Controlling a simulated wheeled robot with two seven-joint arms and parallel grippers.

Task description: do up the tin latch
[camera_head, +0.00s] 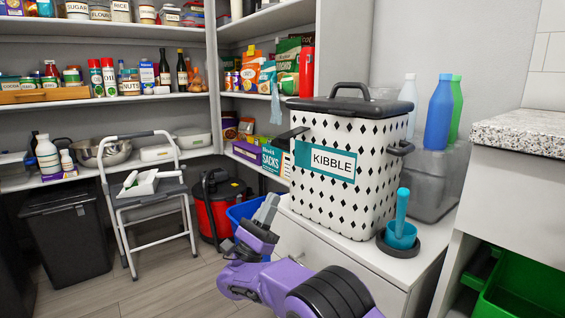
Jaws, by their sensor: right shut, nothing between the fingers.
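The kibble tin (345,205) is white with black diamonds and a teal KIBBLE label. It stands upright on a white cabinet. Its dark lid (350,106), with a loop handle, sits on top. A black latch or handle piece (288,138) juts outward from the upper left side; I cannot tell which it is. Another black piece (400,148) is on the right side. My right gripper (270,203) is shut and empty, low and left of the tin, apart from it and below the left black piece. My left gripper is out of view.
A step stool (150,195), a red vacuum (210,205) and a blue bin (240,212) are to the left. A stone counter (520,134) is at right.

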